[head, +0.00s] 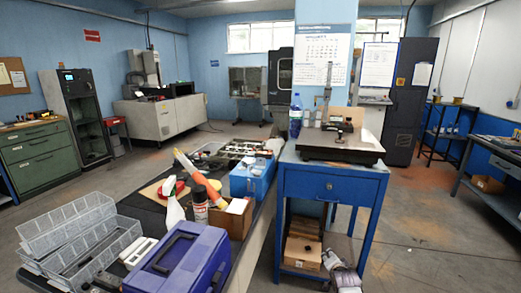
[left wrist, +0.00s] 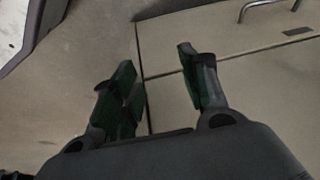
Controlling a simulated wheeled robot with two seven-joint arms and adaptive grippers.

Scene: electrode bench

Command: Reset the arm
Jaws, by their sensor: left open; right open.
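My left gripper (left wrist: 160,82) shows in the left wrist view. Its two dark green-padded fingers are spread apart with nothing between them. Behind them is a beige panelled surface (left wrist: 220,45) with a metal handle (left wrist: 262,8) near the top edge. I cannot tell how far the fingers are from that surface. In the head view I cannot make out either gripper or arm. My right gripper is not visible in either view.
A dark bench carries wire baskets (head: 80,232), a purple toolbox (head: 195,262), a spray bottle (head: 173,205) and a blue bin (head: 252,180). A blue stand (head: 330,188) holds a measuring device (head: 338,125) and blue bottle (head: 296,115).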

